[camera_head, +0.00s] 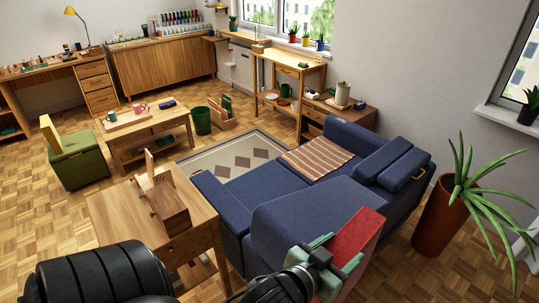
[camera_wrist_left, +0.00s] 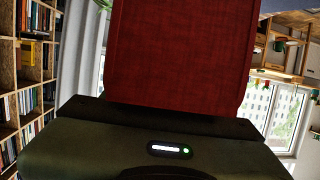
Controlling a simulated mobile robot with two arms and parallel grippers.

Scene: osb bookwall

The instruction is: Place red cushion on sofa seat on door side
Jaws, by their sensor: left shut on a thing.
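The red cushion (camera_head: 357,233) is upright in my left gripper (camera_head: 336,262), whose greenish fingers are shut on its lower end. In the left wrist view the cushion (camera_wrist_left: 180,55) rises from the gripper and fills the upper middle. The blue sofa (camera_head: 262,195) stands in the middle right of the head view. The held cushion overlaps the near end of the sofa in the picture; I cannot tell the gap between them. The near end's raised side hides part of the seat. A striped blanket (camera_head: 318,156) lies on the sofa's far part. My right gripper is not in view.
A wooden table (camera_head: 110,212) with a wooden holder (camera_head: 162,198) stands left of the sofa's near end. A tall potted plant (camera_head: 440,220) stands to the right. A low table (camera_head: 155,130) and a green seat (camera_head: 78,160) are farther left. Parquet shows between sofa and plant.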

